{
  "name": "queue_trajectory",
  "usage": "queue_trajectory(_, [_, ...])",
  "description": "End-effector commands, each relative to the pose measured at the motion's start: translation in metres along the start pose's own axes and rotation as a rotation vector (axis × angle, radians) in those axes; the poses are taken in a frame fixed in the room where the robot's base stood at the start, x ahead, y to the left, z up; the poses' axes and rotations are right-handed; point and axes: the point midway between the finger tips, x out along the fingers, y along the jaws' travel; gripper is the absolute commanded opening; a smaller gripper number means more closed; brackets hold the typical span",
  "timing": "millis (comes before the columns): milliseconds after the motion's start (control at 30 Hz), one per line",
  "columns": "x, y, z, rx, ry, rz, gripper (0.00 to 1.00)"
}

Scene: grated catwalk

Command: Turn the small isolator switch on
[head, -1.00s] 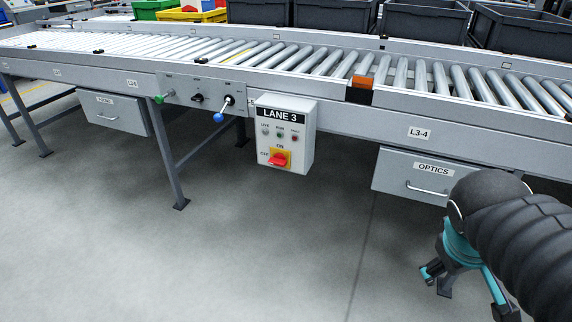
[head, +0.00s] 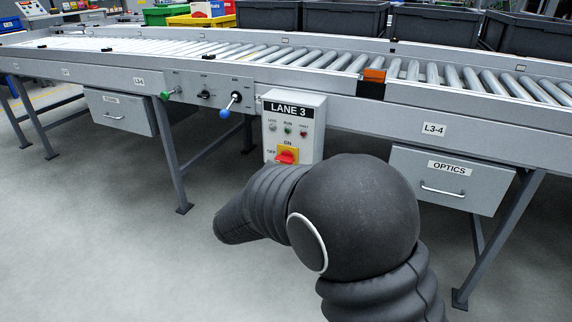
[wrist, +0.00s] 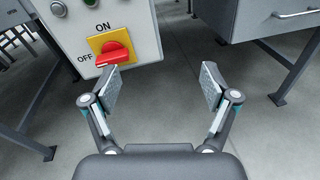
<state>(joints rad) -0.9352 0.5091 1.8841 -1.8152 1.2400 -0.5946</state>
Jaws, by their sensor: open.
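The isolator switch is a red rotary handle (head: 287,156) on a yellow plate, low on the front of the light grey LANE 3 box (head: 311,142). In the wrist view the red handle (wrist: 113,55) lies roughly sideways, its end toward the OFF label, with ON printed above. My gripper (wrist: 160,88) is open and empty, its two fingers spread wide. The handle is just beyond the left finger in the wrist view, apart from it as far as I can tell. In the head view my dark arm stands before the box and I cannot make out the fingers.
A blue-knobbed lever (head: 225,112), a black knob (head: 204,95) and a green knob (head: 165,96) are on the conveyor frame left of the box. The OPTICS drawer (head: 452,182) hangs to the right. A support leg (head: 172,170) stands left. Open floor lies in front.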

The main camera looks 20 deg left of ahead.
Motion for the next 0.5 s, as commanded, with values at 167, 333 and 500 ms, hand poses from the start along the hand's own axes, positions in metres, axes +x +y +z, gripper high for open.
queue_trajectory(167, [-0.023,0.051,-0.032,-0.113,-0.058,0.134,0.85])
queue_trajectory(333, [-0.022,0.063,-0.037,-0.138,-0.074,0.163,0.85])
queue_trajectory(500, [0.002,0.066,-0.035,-0.136,-0.074,0.160,0.85])
